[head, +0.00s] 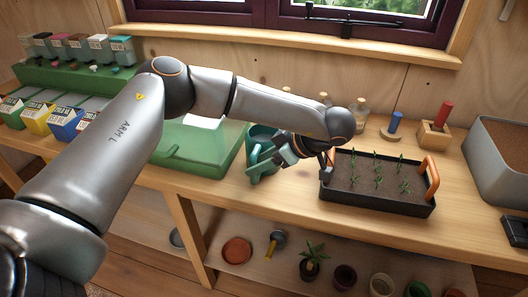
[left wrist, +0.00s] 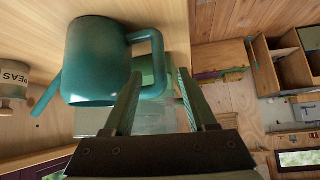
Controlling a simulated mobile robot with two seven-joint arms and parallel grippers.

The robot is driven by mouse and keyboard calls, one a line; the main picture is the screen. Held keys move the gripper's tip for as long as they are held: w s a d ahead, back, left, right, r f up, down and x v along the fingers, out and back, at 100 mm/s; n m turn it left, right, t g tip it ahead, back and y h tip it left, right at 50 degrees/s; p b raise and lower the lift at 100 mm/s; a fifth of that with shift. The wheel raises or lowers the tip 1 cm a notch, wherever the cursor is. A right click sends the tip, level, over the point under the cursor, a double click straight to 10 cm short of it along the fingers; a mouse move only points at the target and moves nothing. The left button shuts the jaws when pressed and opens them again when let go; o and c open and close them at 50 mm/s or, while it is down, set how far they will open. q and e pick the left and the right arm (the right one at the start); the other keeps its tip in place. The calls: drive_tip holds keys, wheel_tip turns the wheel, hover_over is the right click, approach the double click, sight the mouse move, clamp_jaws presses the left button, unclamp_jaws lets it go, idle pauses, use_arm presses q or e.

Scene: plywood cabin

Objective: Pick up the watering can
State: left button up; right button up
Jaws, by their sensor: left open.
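The teal watering can (head: 262,132) stands on the workbench between the green tray and the seedling planter, partly hidden by my left gripper in the head view. In the left wrist view the watering can (left wrist: 97,58) fills the upper left, with its spout at lower left and its loop handle on the right. My left gripper (head: 272,160) is open at the can. In the wrist view the two fingers of the left gripper (left wrist: 160,72) appear on either side of the handle; I cannot tell whether they touch it. My right gripper is not in view.
A black seedling planter (head: 375,200) with orange handles stands close to the right of the gripper. A green tray (head: 205,160) lies to the left. Pots, including a terracotta saucer (head: 237,250), sit on the lower shelf.

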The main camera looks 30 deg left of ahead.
sight(253, 179)
use_arm(q)
drive_tip(key=x, duration=0.3)
drive_tip(key=shift+a+f, duration=0.1)
drive_tip(key=shift+f, duration=0.1)
clamp_jaws()
idle(0.7)
drive_tip(key=shift+r, duration=0.1)
idle(0.5)
